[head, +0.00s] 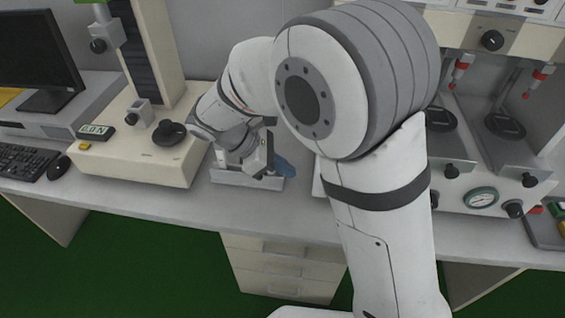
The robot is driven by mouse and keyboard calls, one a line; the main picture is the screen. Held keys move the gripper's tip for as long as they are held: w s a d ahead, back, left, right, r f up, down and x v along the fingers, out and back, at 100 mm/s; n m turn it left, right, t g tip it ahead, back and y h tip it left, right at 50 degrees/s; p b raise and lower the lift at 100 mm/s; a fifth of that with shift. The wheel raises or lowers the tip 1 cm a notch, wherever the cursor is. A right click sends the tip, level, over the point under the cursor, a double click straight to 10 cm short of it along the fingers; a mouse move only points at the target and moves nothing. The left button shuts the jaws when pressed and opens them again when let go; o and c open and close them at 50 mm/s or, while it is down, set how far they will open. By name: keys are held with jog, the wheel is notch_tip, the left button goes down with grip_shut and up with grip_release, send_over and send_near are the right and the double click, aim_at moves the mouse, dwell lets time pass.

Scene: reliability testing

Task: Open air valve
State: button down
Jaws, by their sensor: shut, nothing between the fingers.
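No part is labelled as the air valve. On the right machine, a round pressure gauge (482,198) sits on the front, with a black knob (514,209) to its right and another black knob (531,180) above that. My gripper (262,168) is far left of the gauge, low over a small grey tray (228,178) on the bench. It is shut and empty. My arm hides the middle of the bench and the right machine's left part.
A cream tester (125,155) with a black knob (170,133) and a display reading 0.0 N (95,132) stands left of my gripper. A blue object (285,166) is beside the tray. A monitor (40,55), keyboard (22,160) and mouse (59,166) are far left.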

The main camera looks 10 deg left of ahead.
jog(key=w+d+f, duration=0.1)
jog(key=d+f, duration=0.3)
jog(key=d, duration=0.4)
jog(key=shift+w, duration=0.2)
jog(key=shift+s, duration=0.1)
